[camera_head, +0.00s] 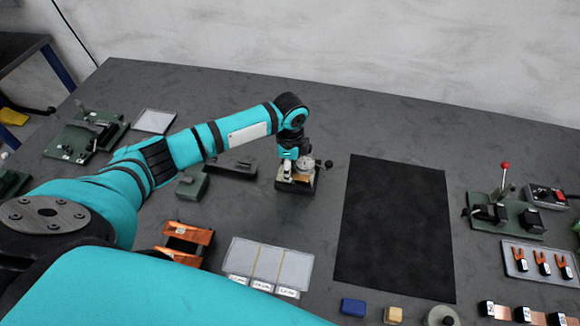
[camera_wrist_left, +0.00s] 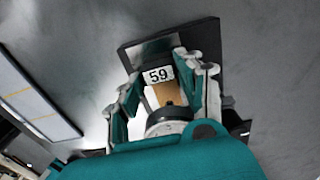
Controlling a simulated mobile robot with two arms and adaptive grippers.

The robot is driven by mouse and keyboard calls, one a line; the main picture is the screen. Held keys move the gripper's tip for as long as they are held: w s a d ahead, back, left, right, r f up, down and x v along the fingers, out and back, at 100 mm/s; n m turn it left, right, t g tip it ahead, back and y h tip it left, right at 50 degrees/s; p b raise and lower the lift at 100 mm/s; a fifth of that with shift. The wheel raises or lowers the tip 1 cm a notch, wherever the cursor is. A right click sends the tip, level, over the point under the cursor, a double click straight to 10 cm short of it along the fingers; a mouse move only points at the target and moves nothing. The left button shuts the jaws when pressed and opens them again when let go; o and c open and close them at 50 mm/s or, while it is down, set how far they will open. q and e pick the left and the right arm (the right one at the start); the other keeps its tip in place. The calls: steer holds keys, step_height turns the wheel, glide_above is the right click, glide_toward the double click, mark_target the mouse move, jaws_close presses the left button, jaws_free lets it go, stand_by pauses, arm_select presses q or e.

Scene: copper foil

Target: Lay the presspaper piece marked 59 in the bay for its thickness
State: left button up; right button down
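The presspaper piece marked 59 (camera_wrist_left: 170,93) is a small tan strip with a white label, seen in the left wrist view. It lies between the fingers of my left gripper (camera_wrist_left: 160,70), which appear closed on its sides. In the head view my left gripper (camera_head: 296,172) is over a small dark gauge (camera_head: 308,187) with a round dial, and the piece is at the gauge. Part of the piece is hidden by the dial. A pale tray with three bays (camera_head: 268,264) and labels along its front edge lies nearer, left of centre. The bay labels are too small to read.
A black mat (camera_head: 395,225) lies right of the gauge. A blue block (camera_head: 353,307) and a tan block (camera_head: 393,315) are at the front. Green fixtures stand left (camera_head: 88,135) and right (camera_head: 505,215).

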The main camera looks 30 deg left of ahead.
arm_select(q)
steer(key=c, duration=0.4)
steer(key=o, duration=0.4)
steer(key=shift+c, duration=0.2)
steer(key=c, duration=0.6)
steer(key=shift+r+p, duration=0.1)
steer(key=shift+p, duration=0.35)
steer(key=shift+a, duration=0.3)
steer(key=shift+s+a, duration=0.1)
steer(key=shift+a, duration=0.2)
steer(key=shift+s+a+p, duration=0.3)
steer(key=shift+a+p, duration=0.15)
steer(key=shift+a, duration=0.55)
steer(key=shift+s+a+p, duration=0.25)
steer(key=shift+a+p, duration=0.15)
steer(key=shift+a, duration=0.6)
